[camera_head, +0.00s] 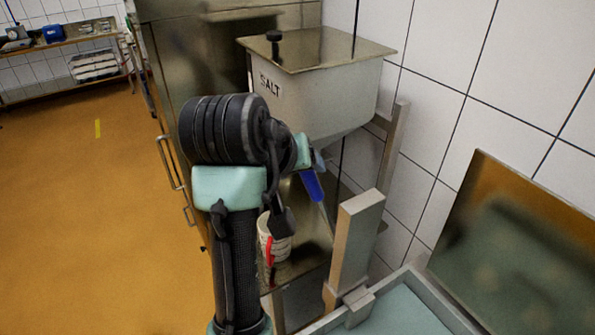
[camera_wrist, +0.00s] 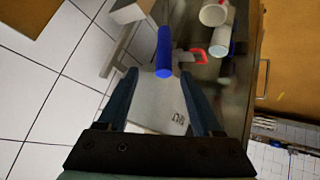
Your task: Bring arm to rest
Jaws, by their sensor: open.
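My gripper (camera_wrist: 158,76) is open, its two dark fingers spread apart in the wrist view. A blue rod-like part (camera_wrist: 163,50) shows beyond and between the fingertips in that view; I cannot tell whether it touches them. It also shows in the head view (camera_head: 312,186), angled downward below the hopper. The grey salt hopper (camera_head: 325,95), marked SALT, stands in front of my arm, and its wall (camera_wrist: 155,108) shows between the fingers in the wrist view. In the head view my arm hides most of the gripper.
A metal post (camera_head: 352,240) and a pale-filled tray (camera_head: 440,298) are at the lower right. A tiled wall is behind. Open orange floor (camera_head: 70,210) lies left.

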